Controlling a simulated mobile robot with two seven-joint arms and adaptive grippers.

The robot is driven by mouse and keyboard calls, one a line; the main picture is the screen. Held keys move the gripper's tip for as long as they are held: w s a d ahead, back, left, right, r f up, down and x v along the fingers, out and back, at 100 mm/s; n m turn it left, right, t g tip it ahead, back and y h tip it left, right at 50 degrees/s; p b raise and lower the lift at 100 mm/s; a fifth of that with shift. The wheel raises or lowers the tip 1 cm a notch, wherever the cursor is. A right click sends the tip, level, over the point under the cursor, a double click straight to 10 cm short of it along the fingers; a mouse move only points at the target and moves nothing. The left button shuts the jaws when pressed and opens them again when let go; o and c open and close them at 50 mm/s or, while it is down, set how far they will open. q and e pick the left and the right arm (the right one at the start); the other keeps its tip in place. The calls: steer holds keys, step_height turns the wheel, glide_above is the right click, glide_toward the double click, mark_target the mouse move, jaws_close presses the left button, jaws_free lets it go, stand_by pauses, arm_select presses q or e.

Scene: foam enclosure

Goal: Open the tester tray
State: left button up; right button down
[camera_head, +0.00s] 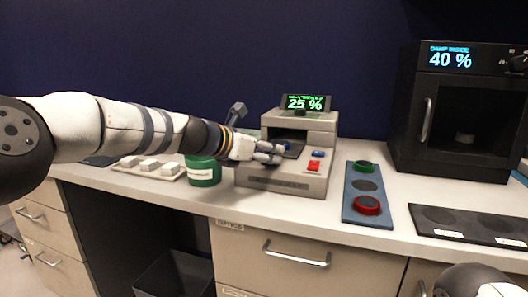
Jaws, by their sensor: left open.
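The tester (286,182) is a beige box on the counter, with a small screen (306,103) on top reading 25 %. A dark recess opens in its front, with a dark piece that may be the tray (293,149) inside. My left gripper (281,153) is open at the tester's left side, its fingers over the front ledge by the recess. It hides part of the recess, and I cannot tell whether it touches anything. A blue button (318,154) and a red button (314,166) sit to the right of the fingers. My right gripper is not in view.
A green container (204,172) stands left of the tester, with white blocks on a tray (130,164) beyond it. A blue board (359,210) with green and red rings lies to the right. A black cabinet (462,150) reads 40 %. A black plate (440,234) lies in front.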

arm_select(q)
steer(key=v, duration=1.2)
